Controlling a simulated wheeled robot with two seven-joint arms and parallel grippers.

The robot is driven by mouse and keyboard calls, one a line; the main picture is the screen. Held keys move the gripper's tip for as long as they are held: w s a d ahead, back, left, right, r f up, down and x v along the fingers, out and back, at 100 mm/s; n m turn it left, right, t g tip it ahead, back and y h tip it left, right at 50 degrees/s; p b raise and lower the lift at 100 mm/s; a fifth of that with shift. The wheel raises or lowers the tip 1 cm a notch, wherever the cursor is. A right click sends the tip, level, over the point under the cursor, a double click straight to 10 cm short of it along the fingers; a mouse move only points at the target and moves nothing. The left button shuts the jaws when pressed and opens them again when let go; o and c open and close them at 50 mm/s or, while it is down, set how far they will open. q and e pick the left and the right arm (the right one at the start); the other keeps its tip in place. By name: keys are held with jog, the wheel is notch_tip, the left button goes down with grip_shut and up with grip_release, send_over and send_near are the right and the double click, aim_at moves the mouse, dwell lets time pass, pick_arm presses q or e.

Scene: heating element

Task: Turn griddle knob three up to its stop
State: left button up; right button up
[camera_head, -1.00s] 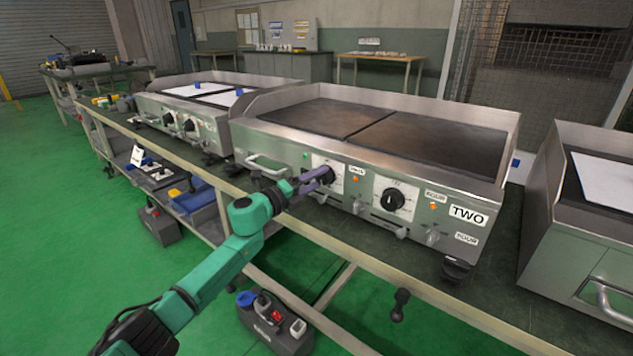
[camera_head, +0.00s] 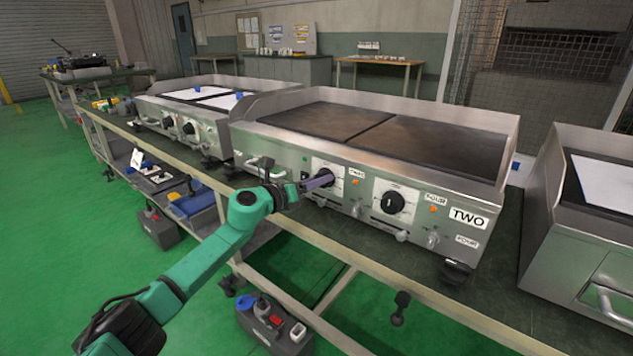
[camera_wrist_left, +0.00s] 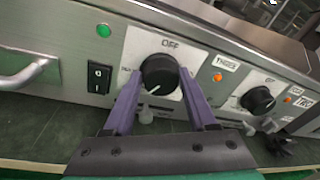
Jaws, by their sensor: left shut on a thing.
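Knob three (camera_head: 327,172) is a black dial with a white pointer line on the griddle's front panel, left of the label THREE. In the left wrist view the knob (camera_wrist_left: 160,72) shows between my purple fingers, its pointer slanting down and left; OFF is printed above it. My left gripper (camera_head: 321,180) is shut on this knob, one finger on each side, and partly hides it in the head view. The griddle (camera_head: 380,125) has a steel body and dark plates. My right gripper is not in view.
Knob four (camera_head: 394,201) sits to the right on the same panel, with a lit orange lamp (camera_head: 433,209) nearby. A rocker switch (camera_wrist_left: 99,76) and a bar handle (camera_wrist_left: 28,72) are left of knob three. Small levers stick out below the panel.

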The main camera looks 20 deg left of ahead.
pick_arm(q)
jog(key=shift+f, duration=0.1)
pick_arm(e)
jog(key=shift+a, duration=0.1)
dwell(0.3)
pick_arm(q)
jog(key=o, duration=1.4)
jog(key=shift+c, duration=0.2)
jog(key=shift+s, duration=0.15)
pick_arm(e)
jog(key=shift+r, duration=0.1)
pick_arm(q)
jog(key=v, duration=1.4)
jog(key=shift+s+b, duration=0.15)
jog(key=shift+b, duration=0.3)
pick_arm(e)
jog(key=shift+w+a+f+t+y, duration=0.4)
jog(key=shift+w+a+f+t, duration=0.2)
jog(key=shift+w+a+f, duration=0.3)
